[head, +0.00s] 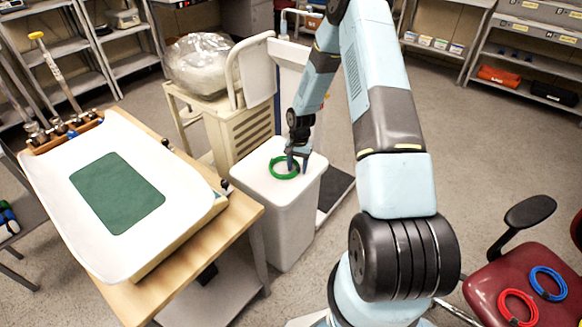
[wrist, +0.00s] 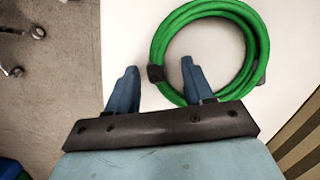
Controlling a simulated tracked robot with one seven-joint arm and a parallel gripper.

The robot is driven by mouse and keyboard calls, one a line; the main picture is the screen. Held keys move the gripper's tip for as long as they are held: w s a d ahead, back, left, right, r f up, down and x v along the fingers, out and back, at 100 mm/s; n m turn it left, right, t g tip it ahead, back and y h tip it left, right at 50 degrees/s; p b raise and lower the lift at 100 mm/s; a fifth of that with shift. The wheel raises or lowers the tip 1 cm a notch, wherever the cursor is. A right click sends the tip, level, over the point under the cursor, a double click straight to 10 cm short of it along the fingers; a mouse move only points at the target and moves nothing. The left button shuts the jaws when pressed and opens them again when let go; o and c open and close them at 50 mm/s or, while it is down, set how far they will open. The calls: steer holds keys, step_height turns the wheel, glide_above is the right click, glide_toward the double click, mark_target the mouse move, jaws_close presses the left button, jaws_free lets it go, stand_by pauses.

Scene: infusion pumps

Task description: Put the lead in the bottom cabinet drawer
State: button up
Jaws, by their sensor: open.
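A green coiled lead (head: 284,167) lies on the white top of a bin-like box (head: 290,215). In the wrist view the green lead (wrist: 160,45) fills the upper right, with a dark band on its left side. My gripper (head: 298,163) is over the lead, pointing down. In the wrist view my gripper (wrist: 160,70) is open; its left finger is outside the coil and its right finger overlaps the coil's inside. The coil's left edge shows between the fingers. Whether they touch it I cannot tell. No cabinet drawer is clearly recognisable.
A red coil (head: 518,306) and a blue coil (head: 548,283) lie on a dark red chair (head: 500,275) at right. A wooden table with a white tray (head: 60,215) stands at left. A beige slatted unit (head: 245,130) stands behind the box. Shelves line the back.

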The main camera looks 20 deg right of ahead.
jaws_close()
stand_by(0.4)
steer(key=shift+r, duration=0.15)
